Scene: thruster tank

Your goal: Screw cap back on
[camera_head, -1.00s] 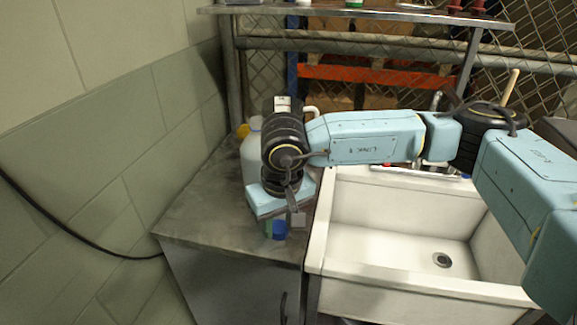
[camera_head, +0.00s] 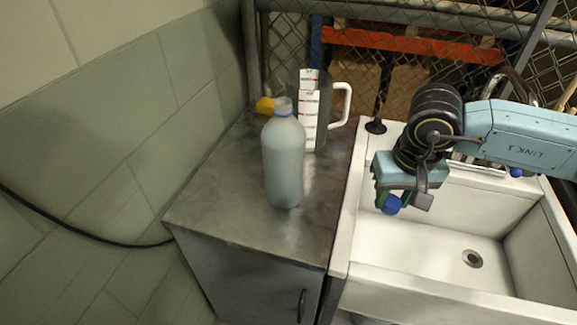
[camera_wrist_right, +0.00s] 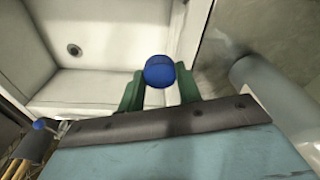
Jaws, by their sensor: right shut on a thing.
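A grey bottle (camera_head: 284,165) stands upright on the metal counter, with a narrow neck and a thin blue ring below its top. My right gripper (camera_head: 398,200) is over the left part of the sink, to the right of the bottle and apart from it. It is shut on the blue cap (camera_head: 391,204). In the right wrist view the blue cap (camera_wrist_right: 159,71) sits between the green fingertips, and part of the bottle (camera_wrist_right: 270,90) shows at the right. My left gripper is not in view.
A measuring jug (camera_head: 322,112) with a white handle and a yellow object (camera_head: 265,105) stand behind the bottle. The white sink (camera_head: 430,255) adjoins the counter (camera_head: 230,205) on the right. The counter's front left is clear. A wall bounds the left side.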

